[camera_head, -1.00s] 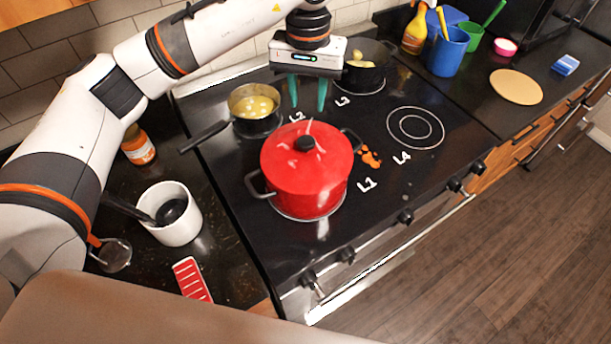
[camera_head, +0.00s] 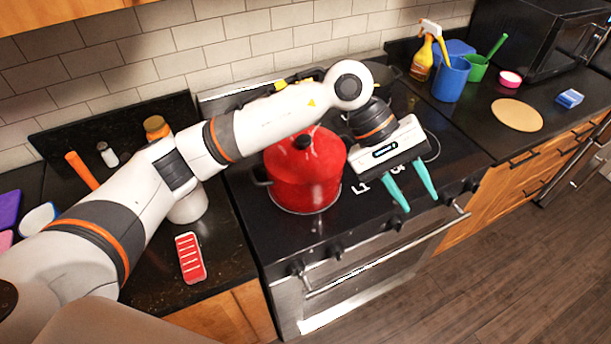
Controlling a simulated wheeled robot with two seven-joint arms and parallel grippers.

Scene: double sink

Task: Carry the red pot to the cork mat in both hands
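The red pot (camera_head: 304,178) with its red lid and black knob stands on the front left burner of the black stove, by the label L1. Its left black handle shows; my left arm hides part of the pot's back and its right handle. My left gripper (camera_head: 413,201) has its teal fingers apart with nothing between them. It is to the right of the pot, above the stove's front right part, apart from the pot. The round cork mat (camera_head: 516,115) lies bare on the counter right of the stove. My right gripper is not in view.
Right of the stove stand a spray bottle (camera_head: 423,57), a blue cup (camera_head: 450,80), a green cup (camera_head: 476,68), a pink-topped tub (camera_head: 510,79) and a blue sponge (camera_head: 570,98). A red grater-like object (camera_head: 190,258) lies on the left counter.

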